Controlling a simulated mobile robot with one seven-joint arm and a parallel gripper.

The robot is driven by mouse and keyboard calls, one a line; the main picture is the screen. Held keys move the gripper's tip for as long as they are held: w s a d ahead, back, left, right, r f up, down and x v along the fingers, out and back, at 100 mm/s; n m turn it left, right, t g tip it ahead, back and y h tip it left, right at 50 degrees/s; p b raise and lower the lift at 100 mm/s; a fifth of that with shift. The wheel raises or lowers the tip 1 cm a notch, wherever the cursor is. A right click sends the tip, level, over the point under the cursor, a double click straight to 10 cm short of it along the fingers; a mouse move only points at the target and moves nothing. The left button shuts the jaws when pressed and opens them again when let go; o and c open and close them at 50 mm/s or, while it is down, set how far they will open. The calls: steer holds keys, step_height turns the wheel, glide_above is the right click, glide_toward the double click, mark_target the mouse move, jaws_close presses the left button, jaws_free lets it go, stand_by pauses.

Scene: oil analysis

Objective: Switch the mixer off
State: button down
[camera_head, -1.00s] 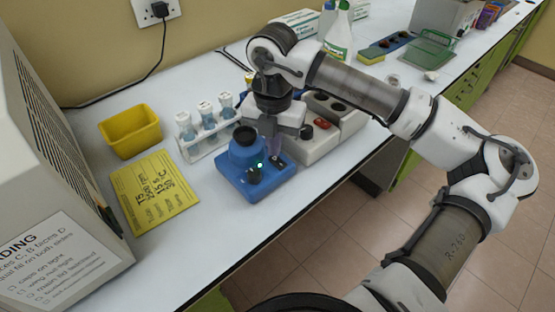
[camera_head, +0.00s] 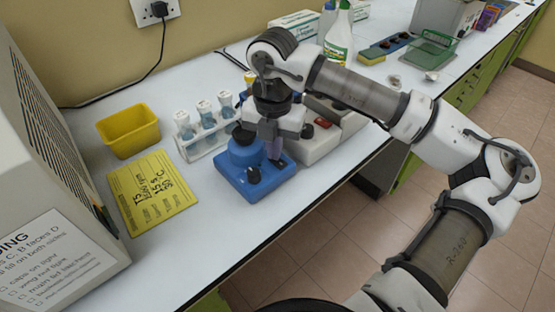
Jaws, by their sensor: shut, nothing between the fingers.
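My gripper (camera_head: 275,155) points down over the mixer's right side, shut and empty. Its fingertips are at or just above the spot where the switch sits; I cannot tell whether they touch. The gripper hides the switch and part of the mixer's right side.
A rack of capped tubes (camera_head: 206,128) stands just behind and left of the mixer. A grey-white unit (camera_head: 322,148) with a red switch stands close on the right. A yellow note (camera_head: 152,192) and yellow bin (camera_head: 130,128) lie left. The bench front is clear.

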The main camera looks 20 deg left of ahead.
steer(key=shift+r+p, duration=1.55)
steer(key=shift+r, duration=1.9)
